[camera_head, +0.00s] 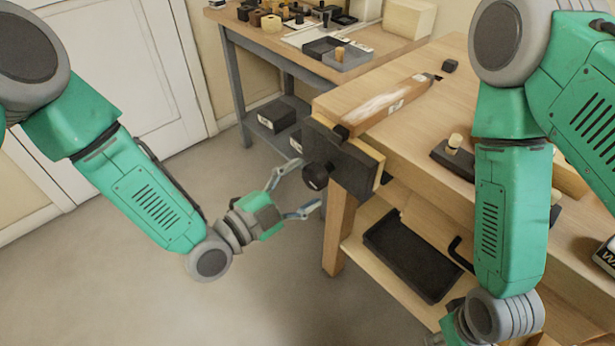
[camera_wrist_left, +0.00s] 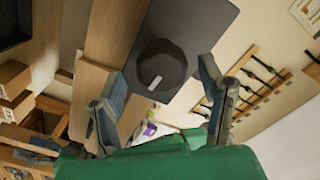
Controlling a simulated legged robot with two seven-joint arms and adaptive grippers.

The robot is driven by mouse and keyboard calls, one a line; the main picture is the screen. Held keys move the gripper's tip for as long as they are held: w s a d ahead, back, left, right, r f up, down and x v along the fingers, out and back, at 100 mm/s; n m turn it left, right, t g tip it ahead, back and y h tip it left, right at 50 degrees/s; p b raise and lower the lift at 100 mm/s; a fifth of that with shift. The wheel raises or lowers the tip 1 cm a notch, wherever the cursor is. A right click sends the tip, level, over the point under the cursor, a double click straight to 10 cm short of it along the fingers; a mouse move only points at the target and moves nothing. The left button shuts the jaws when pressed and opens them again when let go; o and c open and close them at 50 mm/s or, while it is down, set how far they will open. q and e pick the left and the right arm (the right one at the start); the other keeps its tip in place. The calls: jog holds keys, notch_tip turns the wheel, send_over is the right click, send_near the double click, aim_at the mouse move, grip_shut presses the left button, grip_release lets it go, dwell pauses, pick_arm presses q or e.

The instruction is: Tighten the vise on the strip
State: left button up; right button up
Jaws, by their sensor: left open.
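The vise's dark face plate (camera_head: 345,160) is at the near left end of the wooden bench, with a round black knob (camera_head: 316,176) on its front. The wooden strip (camera_head: 385,104), with a whitish patch, lies on the bench top with its near end at the vise. My left gripper (camera_head: 303,187) is open and empty in front of the knob. In the left wrist view the knob (camera_wrist_left: 160,72) shows a pale mark and sits between and beyond the spread fingers; I see no contact. My right arm hangs over the bench's right side, its fingers out of frame.
A black tray (camera_head: 410,254) lies on the shelf below the bench top. A dark block with a wooden peg (camera_head: 454,145) stands on the bench. A side table (camera_head: 300,50) behind holds small parts and trays. The floor (camera_head: 240,295) around my left arm is clear.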

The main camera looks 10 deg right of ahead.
pick_arm(q)
jog(key=shift+p+v, duration=0.6)
jog(key=shift+v, duration=2.3)
